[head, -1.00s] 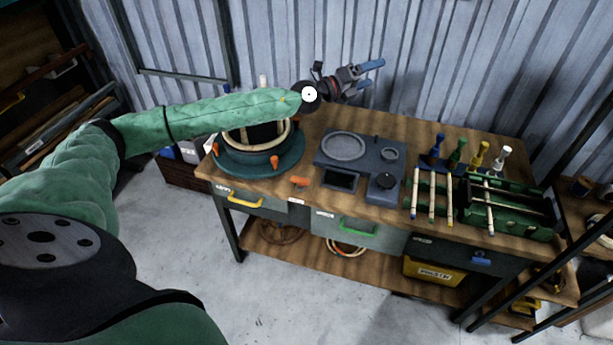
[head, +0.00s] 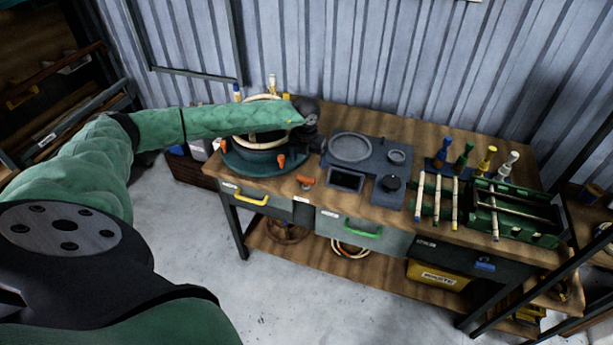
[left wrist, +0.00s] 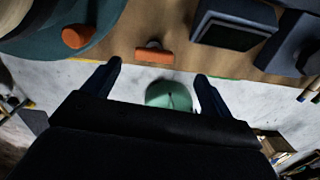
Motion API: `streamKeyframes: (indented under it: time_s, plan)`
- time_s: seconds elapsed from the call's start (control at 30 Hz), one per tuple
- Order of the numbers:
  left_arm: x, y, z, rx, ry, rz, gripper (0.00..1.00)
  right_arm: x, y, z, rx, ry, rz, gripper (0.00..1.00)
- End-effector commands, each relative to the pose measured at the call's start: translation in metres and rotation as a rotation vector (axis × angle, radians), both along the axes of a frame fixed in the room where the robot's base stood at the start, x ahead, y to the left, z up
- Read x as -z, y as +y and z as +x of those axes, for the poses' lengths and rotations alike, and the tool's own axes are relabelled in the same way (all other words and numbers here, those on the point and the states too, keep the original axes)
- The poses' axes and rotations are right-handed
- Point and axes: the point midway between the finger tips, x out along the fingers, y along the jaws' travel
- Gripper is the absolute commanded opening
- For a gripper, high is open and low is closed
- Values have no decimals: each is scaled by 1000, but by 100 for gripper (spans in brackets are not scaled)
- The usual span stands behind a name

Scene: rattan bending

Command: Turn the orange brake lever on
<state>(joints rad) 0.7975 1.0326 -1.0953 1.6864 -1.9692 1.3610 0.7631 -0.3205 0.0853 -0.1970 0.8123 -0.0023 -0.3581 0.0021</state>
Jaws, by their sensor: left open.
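The orange brake lever (head: 306,182) is a small orange piece at the front edge of the workbench, right of the round teal turntable. In the left wrist view the lever (left wrist: 153,55) lies just beyond my fingertips, between the lines of the two fingers and apart from both. My left gripper (left wrist: 158,69) is open and empty, with its dark blue fingers spread. In the head view my left gripper (head: 304,142) is pointed down above the bench behind the lever, and its fingers are largely hidden. My right gripper is not in view.
The teal turntable (head: 238,162) has orange knobs (head: 282,161) and carries rattan rings. A dark grey station (head: 370,150) with dials stands to the right. Further right are coloured tools and a green rack (head: 540,232). Drawers with yellow and green handles sit below the lever.

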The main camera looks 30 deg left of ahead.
Motion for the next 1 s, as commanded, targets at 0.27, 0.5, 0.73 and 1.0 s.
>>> streamKeyframes:
  time_s: [0.27, 0.5, 0.73, 1.0]
  plan:
    - [5, 5, -8, -70, 44, 25, 85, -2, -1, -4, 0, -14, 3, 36]
    - [30, 4, -8, -69, 44, 21, 85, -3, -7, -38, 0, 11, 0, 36]
    - [57, 4, -9, -68, 44, 22, 85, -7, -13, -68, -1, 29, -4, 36]
    - [77, 4, -8, -68, 41, 21, 85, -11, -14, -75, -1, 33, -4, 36]
